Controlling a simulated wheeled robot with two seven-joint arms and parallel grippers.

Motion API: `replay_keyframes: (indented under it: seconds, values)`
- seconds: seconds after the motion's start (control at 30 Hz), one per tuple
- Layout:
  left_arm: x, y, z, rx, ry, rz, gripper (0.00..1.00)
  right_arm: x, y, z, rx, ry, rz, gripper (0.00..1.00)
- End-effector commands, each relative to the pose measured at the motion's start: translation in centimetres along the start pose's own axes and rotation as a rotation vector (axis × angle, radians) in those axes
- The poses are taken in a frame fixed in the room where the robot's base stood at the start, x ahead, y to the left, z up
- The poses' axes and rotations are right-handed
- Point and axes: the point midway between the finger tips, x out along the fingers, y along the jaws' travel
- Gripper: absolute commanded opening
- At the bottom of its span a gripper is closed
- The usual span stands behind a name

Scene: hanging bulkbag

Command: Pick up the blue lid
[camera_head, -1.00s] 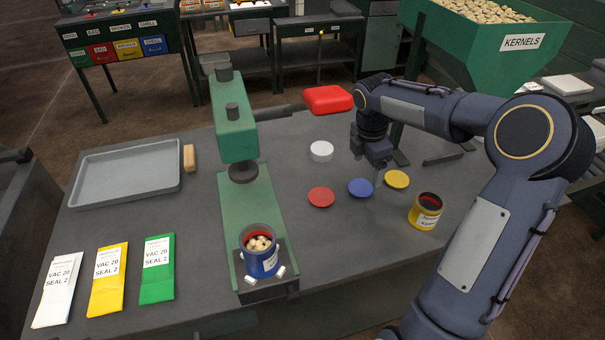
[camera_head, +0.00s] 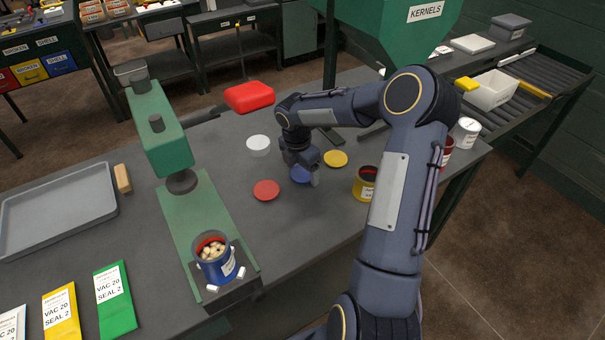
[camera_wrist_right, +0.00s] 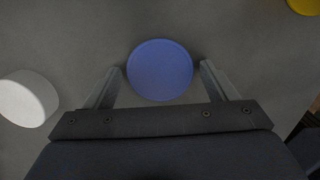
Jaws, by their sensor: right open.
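The blue lid (camera_head: 299,174) lies flat on the grey table, partly hidden by my right gripper in the head view. In the right wrist view the blue lid (camera_wrist_right: 160,69) shows whole, a round disc just beyond and between the fingertips. My right gripper (camera_head: 311,178) is open, pointing down over the lid. Its two fingers (camera_wrist_right: 161,68) stand on either side of the lid in the wrist view, with nothing held. I cannot tell the exact height above the table. My left gripper is not in view.
Around it lie a red lid (camera_head: 266,190), a yellow lid (camera_head: 335,158) and a white lid (camera_head: 258,143). A yellow can (camera_head: 364,184) stands to the right. A blue can (camera_head: 215,260) with pale contents sits on the green press (camera_head: 185,215). A red block (camera_head: 249,96) is behind.

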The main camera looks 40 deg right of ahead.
Motion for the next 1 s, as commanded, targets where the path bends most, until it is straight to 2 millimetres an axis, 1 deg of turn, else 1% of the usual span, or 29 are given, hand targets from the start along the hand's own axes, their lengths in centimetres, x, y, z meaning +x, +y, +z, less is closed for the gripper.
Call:
replay_keyframes:
  seconds: [0.03,0.07,0.3,0.33,0.57,0.73,0.83,0.9,0.97,1.0]
  values:
    - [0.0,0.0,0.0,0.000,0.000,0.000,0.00,0.0,0.0,0.0,0.000,0.000,0.000,0.79]
    - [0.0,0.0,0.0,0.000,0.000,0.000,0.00,0.0,0.0,0.0,0.000,0.000,0.000,0.76]
    - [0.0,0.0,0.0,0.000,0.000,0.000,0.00,-0.1,0.0,0.0,0.001,0.000,0.000,0.45]
    - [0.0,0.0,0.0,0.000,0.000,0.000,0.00,-0.1,0.0,0.0,0.001,0.000,0.000,0.42]
    - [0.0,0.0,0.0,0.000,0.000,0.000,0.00,-0.1,0.0,0.0,0.001,0.000,0.000,0.42]
    - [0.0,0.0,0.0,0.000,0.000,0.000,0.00,-1.0,0.1,0.2,0.002,-0.002,0.001,0.42]
    - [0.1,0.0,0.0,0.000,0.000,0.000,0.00,-2.2,0.1,0.3,0.002,-0.003,0.004,0.42]
    - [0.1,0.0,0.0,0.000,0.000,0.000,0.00,-3.4,0.1,0.5,0.003,-0.003,0.005,0.42]
    - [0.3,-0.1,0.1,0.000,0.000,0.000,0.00,-4.5,-0.9,0.3,0.003,-0.004,0.004,0.42]
    - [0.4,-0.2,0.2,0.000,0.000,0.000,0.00,-5.3,-1.7,0.2,0.002,-0.006,0.004,0.42]
